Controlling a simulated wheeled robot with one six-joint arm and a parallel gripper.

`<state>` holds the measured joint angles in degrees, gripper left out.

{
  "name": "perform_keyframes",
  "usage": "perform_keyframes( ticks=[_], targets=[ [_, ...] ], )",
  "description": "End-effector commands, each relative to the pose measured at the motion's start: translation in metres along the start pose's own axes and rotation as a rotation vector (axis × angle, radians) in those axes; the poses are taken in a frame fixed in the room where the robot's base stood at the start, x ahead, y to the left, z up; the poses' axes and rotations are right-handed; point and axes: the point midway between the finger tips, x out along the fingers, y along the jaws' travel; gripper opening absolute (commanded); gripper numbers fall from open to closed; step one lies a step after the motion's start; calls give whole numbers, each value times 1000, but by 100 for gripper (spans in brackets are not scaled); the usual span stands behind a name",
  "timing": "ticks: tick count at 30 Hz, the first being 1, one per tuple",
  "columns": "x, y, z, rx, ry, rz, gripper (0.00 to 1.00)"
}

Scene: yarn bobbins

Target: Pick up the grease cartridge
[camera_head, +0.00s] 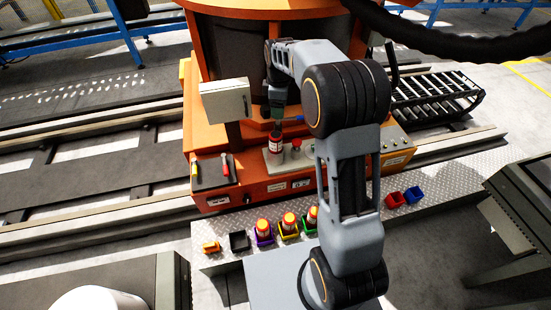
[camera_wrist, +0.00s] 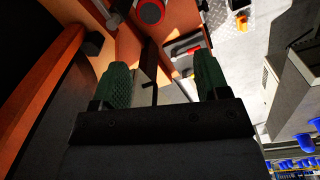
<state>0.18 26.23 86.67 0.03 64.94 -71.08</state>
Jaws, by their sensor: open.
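A dark cylinder with a red and white label (camera_head: 276,144), which looks like the grease cartridge, stands upright on a light grey plate (camera_head: 273,162) on the orange machine's ledge. My gripper (camera_head: 276,119) is just above it in the head view; I cannot tell the exact gap. In the wrist view my two green fingers (camera_wrist: 160,75) are spread apart with nothing held between them. A round red end with a dark centre (camera_wrist: 151,11) shows beyond the fingers at the top; I cannot tell whether it is the cartridge.
A red knob-like part (camera_head: 296,145) stands right of the cylinder. A dark mat (camera_head: 211,182) with two tools lies left. A pale box (camera_head: 225,100) juts out left of my gripper. Small coloured bins, some holding orange-and-white items (camera_head: 263,226), line the metal walkway (camera_head: 225,260) in front.

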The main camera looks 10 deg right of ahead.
Motion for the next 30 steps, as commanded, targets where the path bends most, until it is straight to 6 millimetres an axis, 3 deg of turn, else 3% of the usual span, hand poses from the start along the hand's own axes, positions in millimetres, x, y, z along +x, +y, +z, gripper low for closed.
perform_keyframes(
  ticks=[1, 3, 18, 30],
  targets=[
    [25, 8, -3, -46, -4, -12, 68],
    [39, 15, -6, -101, -7, -23, 68],
    [125, 22, -9, -179, -10, -39, 68],
    [147, 21, -9, -177, -10, -37, 68]
  ],
)
